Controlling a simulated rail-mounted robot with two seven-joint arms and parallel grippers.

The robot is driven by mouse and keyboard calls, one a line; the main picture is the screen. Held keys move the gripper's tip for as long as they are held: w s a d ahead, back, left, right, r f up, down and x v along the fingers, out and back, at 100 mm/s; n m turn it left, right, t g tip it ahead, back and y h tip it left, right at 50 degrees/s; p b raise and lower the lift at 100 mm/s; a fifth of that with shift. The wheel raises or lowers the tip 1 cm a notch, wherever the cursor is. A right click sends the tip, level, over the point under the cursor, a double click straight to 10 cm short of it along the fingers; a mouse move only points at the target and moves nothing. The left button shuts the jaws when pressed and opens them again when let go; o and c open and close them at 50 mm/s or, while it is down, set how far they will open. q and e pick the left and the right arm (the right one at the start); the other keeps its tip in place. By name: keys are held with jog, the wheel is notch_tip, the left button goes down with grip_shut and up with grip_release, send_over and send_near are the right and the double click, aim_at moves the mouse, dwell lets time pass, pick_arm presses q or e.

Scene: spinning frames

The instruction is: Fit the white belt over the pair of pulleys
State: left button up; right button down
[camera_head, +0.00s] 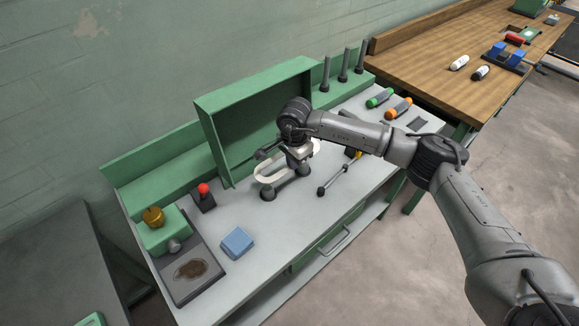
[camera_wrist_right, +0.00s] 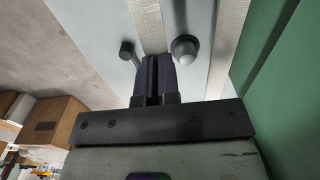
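The white belt (camera_head: 265,178) is an elongated loop at the front of the green open box on the workbench. Two dark pulleys, a left one (camera_head: 268,194) and a right one (camera_head: 304,171), show at its near side. I cannot tell whether the belt touches them. My right gripper (camera_head: 297,163) is over the belt's near side. In the right wrist view, its dark fingers (camera_wrist_right: 152,78) are nearly together on one belt strand (camera_wrist_right: 147,24). The other strand (camera_wrist_right: 229,35) runs alongside, with a grey round-topped post (camera_wrist_right: 185,48) between. My left gripper is out of view.
The green box (camera_head: 255,105) stands behind the belt. A ball-ended rod (camera_head: 335,178) lies to the right. A blue block (camera_head: 237,243), a red-knobbed switch (camera_head: 204,196) and a green machine (camera_head: 164,232) are to the left. Dark upright pegs (camera_head: 343,66) stand at the back right.

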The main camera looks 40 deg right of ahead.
aim_at(291, 187)
jog(key=shift+w+a+f+b, duration=0.15)
jog(key=shift+w+f+b, duration=0.15)
jog(key=shift+w+f, duration=0.15)
jog(key=shift+f, duration=0.15)
jog(key=shift+s+f+b, duration=0.1)
jog(key=shift+f+b, duration=1.35)
jog(key=shift+f, duration=0.55)
jog(key=shift+f+b, duration=1.15)
jog(key=shift+f, duration=0.75)
jog(key=shift+f+b, duration=0.3)
jog(key=shift+f, duration=0.2)
jog(key=shift+f, duration=0.4)
